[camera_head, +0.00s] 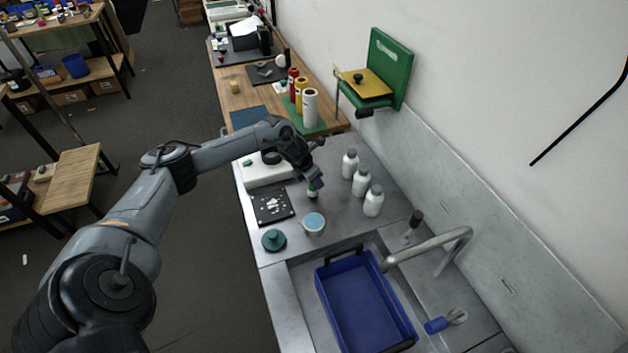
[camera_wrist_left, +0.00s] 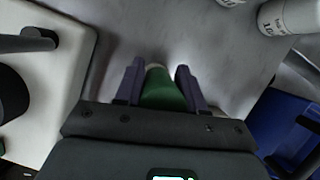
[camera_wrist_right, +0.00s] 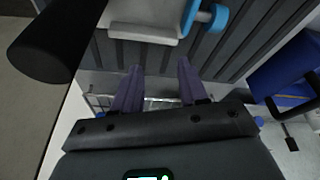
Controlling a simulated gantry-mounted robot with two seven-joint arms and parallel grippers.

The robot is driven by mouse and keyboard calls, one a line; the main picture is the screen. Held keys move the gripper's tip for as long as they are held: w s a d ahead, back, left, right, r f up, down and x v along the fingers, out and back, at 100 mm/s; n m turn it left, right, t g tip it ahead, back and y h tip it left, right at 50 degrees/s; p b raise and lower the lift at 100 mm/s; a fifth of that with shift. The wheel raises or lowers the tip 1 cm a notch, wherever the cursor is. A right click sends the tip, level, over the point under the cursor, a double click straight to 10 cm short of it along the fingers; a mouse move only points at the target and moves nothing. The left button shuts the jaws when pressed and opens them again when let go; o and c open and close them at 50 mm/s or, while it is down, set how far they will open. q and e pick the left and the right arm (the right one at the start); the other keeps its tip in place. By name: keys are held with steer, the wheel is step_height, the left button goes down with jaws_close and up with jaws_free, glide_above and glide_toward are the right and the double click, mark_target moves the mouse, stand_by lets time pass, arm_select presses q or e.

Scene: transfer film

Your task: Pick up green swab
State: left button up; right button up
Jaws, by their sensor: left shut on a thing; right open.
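The green swab (camera_wrist_left: 162,92) is between the two purple fingers of my left gripper (camera_wrist_left: 157,78) in the left wrist view. It is a green body with a pale end, and the fingers are shut on it. In the head view, my left gripper (camera_head: 316,181) is over the steel counter, just left of the white bottles, and part of the swab (camera_head: 313,193) shows below it. I cannot tell whether the swab touches the counter. My right gripper (camera_wrist_right: 160,82) shows in the right wrist view, open with nothing between its fingers.
Several white bottles (camera_head: 360,183) stand right of the left gripper. A black tray (camera_head: 272,206), a blue-topped cup (camera_head: 313,224) and a teal lid (camera_head: 273,240) are nearer me. A blue bin (camera_head: 330,298) sits in the sink. A white box (camera_head: 262,173) stands left of the gripper.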

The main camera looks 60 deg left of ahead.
arm_select(q)
steer(key=r+p, duration=0.1)
steer(key=r, duration=0.1)
steer(key=r+p, duration=0.1)
steer(key=r, duration=0.1)
steer(key=shift+w+d+p, duration=0.1)
steer(key=shift+d+p, duration=0.3)
steer(key=w+d+r+h+p, duration=0.1)
steer(key=w+d+r+p, duration=0.15)
steer(key=d+r, duration=0.2)
steer(key=w+d+r+m+h+p, duration=0.1)
steer(key=d+r+p, duration=0.2)
steer(key=d+r, duration=0.15)
steer(key=w+d+r+h+p, duration=0.1)
steer(key=d+r+p, duration=0.2)
steer(key=d+r, duration=0.15)
steer(key=s+a+f+n+t, duration=0.1)
steer(key=s+a+f, duration=0.15)
steer(key=s, duration=0.35)
steer(key=s+a+f+n, duration=0.1)
steer(key=s+a+f, duration=0.1)
steer(key=s+f, duration=0.25)
steer(key=shift+h, duration=0.3)
steer(key=f+b, duration=0.1)
steer(key=f, duration=0.1)
steer(key=s+f+b, duration=0.1)
steer(key=f, duration=0.1)
steer(key=f+b, duration=0.1)
steer(key=f, duration=0.1)
steer(key=shift+s, duration=0.4)
